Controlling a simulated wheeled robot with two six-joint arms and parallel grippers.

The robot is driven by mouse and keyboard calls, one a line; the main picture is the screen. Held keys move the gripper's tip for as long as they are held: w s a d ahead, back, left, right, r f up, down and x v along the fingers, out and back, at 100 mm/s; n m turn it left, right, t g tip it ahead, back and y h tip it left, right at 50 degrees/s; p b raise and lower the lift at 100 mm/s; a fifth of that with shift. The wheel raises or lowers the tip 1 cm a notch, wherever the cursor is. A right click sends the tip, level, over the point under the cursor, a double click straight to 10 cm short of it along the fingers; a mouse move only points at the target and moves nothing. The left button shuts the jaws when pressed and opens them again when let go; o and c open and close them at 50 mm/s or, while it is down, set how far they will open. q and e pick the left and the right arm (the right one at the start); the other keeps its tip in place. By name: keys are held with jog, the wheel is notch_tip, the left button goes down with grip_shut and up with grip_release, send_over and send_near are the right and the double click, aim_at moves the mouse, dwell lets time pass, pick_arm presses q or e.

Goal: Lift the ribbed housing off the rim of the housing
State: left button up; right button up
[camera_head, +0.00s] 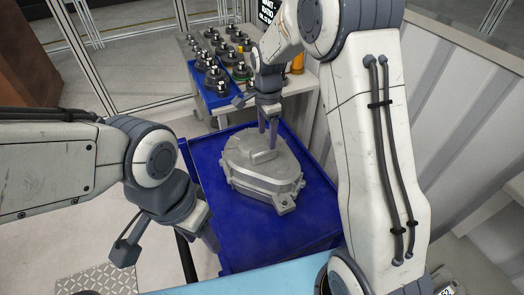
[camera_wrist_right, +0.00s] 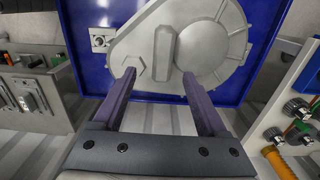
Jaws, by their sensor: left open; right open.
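A grey metal housing (camera_head: 264,166) lies on the blue surface of a cart (camera_head: 225,225). Its rounded upper part carries a raised rib (camera_wrist_right: 163,52) and sits over a wider flange with lugs (camera_head: 285,202). I cannot tell whether upper and lower parts are separate pieces. My right gripper (camera_head: 268,135) points down at the housing's far side. In the right wrist view its open fingers (camera_wrist_right: 158,74) point toward the housing, with nothing between them. My left gripper (camera_head: 212,240) hangs empty and open near the cart's left front edge, apart from the housing.
Behind the cart stands a bench with a blue tray (camera_head: 215,96) of several small dark parts and an orange cylinder (camera_head: 298,63). A pale corrugated wall (camera_head: 455,110) is on the right. The blue surface is clear around the housing. A light blue surface (camera_head: 240,283) lies in front.

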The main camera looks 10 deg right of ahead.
aim_at(266, 147)
notch_tip(266, 147, down, 3)
jog(key=shift+f+p, duration=0.1)
jog(key=shift+p, duration=0.2)
jog(key=f+p, duration=0.1)
jog(key=f, duration=0.1)
jog(key=f+p, duration=0.1)
jog(key=f, duration=0.1)
jog(key=shift+w+f, duration=0.2)
jog(key=shift+f, duration=0.4)
grip_shut()
dwell(0.6)
jog(key=shift+w+r+p, duration=0.25)
jog(key=shift+w+p, duration=0.05)
